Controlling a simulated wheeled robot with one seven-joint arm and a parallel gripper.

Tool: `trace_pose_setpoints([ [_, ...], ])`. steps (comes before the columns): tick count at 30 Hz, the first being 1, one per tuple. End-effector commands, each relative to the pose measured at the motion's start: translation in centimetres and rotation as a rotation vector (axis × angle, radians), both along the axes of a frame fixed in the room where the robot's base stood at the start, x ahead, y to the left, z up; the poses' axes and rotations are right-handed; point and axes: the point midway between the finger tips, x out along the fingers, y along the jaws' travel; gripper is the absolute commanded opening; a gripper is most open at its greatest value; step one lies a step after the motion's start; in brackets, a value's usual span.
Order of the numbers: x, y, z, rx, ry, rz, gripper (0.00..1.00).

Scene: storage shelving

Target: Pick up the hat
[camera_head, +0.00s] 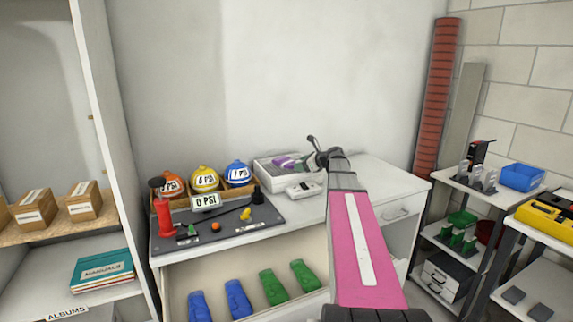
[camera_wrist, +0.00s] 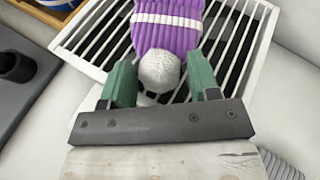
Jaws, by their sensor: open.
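The hat is a purple ribbed knit with a white stripe and a white pom-pom, seen in the wrist view (camera_wrist: 168,36). It lies on a white slatted rack (camera_wrist: 250,60), its upper part cut off by the frame. My gripper (camera_wrist: 161,72) is open, with one green finger on each side of the pom-pom; I cannot tell whether they touch it. In the head view the purple hat (camera_head: 284,162) shows small on the white rack (camera_head: 268,177), and my gripper (camera_head: 308,160) is at its right side, partly hidden by my arm.
The drawer below (camera_head: 250,286) is open with blue and green gloves. The cabinet top (camera_head: 385,183) is clear at right.

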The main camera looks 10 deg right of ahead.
Motion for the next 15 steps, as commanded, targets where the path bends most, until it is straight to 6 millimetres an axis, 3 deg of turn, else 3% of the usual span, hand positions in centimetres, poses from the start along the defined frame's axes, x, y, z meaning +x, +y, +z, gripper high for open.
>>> trace_pose_setpoints([
  [4,-0.06,-0.01,0.01,0.000,0.000,0.000,0.56],
  [7,-0.06,-0.02,0.02,0.000,0.000,0.000,0.23],
  [8,-0.06,-0.02,0.02,0.000,0.000,0.000,0.19],
  [15,-0.07,-0.02,0.03,0.000,0.000,0.000,0.15],
])
